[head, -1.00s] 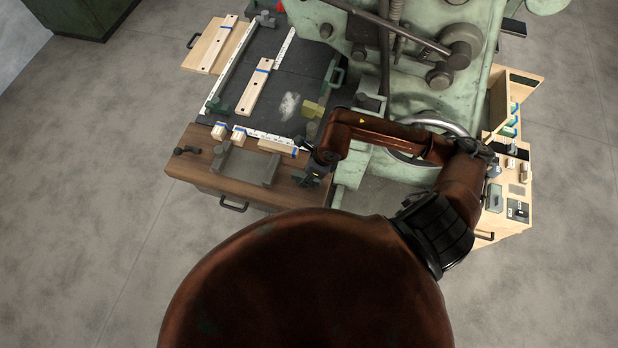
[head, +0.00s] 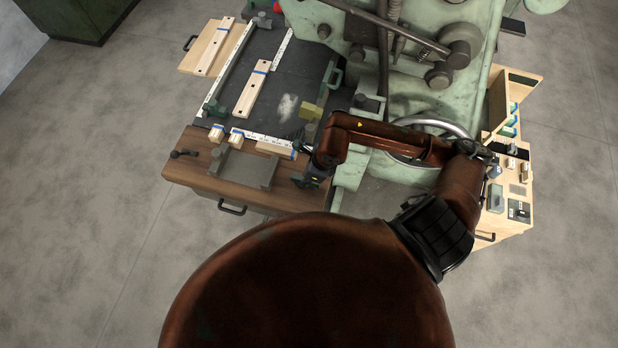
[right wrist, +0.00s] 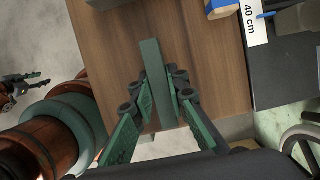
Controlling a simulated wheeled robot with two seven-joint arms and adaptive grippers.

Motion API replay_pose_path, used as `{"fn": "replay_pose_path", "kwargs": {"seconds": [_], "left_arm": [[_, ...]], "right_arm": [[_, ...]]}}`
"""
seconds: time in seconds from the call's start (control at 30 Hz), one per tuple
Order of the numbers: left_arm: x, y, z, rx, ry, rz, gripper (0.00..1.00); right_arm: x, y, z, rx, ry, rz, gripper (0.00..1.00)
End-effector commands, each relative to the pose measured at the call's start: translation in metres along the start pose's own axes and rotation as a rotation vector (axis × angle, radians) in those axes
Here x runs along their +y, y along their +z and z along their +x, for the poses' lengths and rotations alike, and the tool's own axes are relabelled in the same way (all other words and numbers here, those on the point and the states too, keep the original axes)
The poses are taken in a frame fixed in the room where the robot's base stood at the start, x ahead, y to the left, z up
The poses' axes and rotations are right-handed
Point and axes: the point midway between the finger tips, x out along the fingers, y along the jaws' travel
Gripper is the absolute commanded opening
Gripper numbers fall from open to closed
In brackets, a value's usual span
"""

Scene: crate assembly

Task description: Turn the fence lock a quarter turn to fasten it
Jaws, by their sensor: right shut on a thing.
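My right gripper (head: 304,181) is at the front right corner of the wooden bench top, partly hidden by its own wrist. In the right wrist view my right gripper (right wrist: 155,112) has its green-padded fingers on either side of an upright grey-green bar (right wrist: 152,62). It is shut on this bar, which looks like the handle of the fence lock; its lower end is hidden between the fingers. A left gripper (right wrist: 22,84) shows small at the left edge of the right wrist view, away from the bench; its opening is unclear.
A grey U-shaped frame (head: 243,168) and a dark lever (head: 184,153) are on the bench top. The green machine (head: 350,190) stands close on the right.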

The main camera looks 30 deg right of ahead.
Motion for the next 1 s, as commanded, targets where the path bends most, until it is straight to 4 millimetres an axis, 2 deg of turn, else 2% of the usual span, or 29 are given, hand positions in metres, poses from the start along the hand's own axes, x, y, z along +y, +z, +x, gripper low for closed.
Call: {"fn": "replay_pose_path", "kwargs": {"seconds": [0.27, 0.73, 1.0], "left_arm": [[0.0, 0.002, -0.002, -0.003, 0.0, 0.0, 0.4], [-0.001, 0.001, -0.027, -0.002, 0.0, -0.002, 0.4], [-0.001, 0.0, -0.028, -0.001, 0.0, -0.002, 0.4]], "right_arm": [[0.0, 0.0, 0.0, 0.0, -0.007, 0.019, 0.0], [0.001, 0.001, -0.002, 0.0, -0.159, 0.514, 0.0], [-0.001, -0.001, 0.0, 0.001, -0.184, 0.588, 0.0]]}}
